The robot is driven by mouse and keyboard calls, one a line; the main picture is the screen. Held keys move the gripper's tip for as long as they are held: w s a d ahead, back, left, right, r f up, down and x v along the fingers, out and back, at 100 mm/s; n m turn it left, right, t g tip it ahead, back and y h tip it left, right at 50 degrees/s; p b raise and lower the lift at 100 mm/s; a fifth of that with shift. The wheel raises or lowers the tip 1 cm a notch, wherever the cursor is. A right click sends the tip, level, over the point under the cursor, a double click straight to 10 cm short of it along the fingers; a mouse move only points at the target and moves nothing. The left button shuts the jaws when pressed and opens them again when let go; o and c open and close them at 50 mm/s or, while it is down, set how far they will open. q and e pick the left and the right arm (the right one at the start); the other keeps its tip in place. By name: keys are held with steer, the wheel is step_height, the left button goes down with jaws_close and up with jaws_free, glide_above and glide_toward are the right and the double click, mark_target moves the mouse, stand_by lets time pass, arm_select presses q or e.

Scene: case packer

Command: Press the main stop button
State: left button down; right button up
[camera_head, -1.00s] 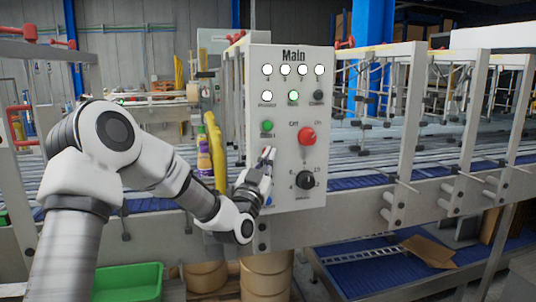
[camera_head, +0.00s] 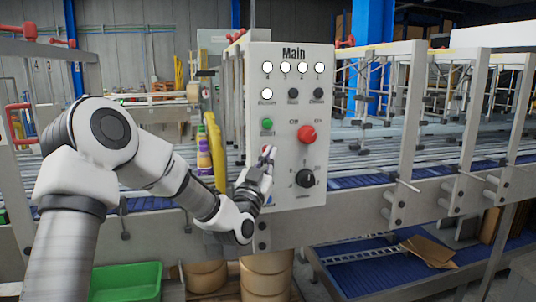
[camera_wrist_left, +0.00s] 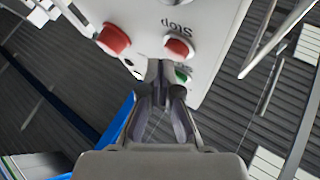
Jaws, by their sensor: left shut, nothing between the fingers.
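The white control panel marked "Main" (camera_head: 288,220) faces me in the head view. In the wrist view, a red button (camera_wrist_left: 178,47) sits beside an upside-down "Stop" label, with a green button (camera_wrist_left: 182,77) near it. In the head view the red button is mostly hidden behind the fingers; a bit of red shows at their tips. My left gripper (camera_head: 268,155) is shut and empty, its tips close in front of the panel at that button. In the wrist view its fingertips (camera_wrist_left: 160,70) appear near both buttons; I cannot tell whether they touch. My right gripper is not in view.
A larger red knob (camera_head: 307,135) is right of the fingertips, and a black rotary switch (camera_head: 306,178) is below it. A green button (camera_head: 267,124) is above the fingertips. A yellow post (camera_head: 217,150) and a bottle (camera_head: 204,150) stand left of the panel. Conveyor rails run behind.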

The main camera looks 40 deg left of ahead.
arm_select(q)
steer(key=shift+s+d, duration=0.2)
steer(key=shift+d, duration=0.05)
steer(key=s+d+b, duration=0.2)
steer(key=s+d, duration=0.1)
steer(key=shift+s+d, duration=0.1)
steer(key=shift+d, duration=0.25)
stand_by(0.8)
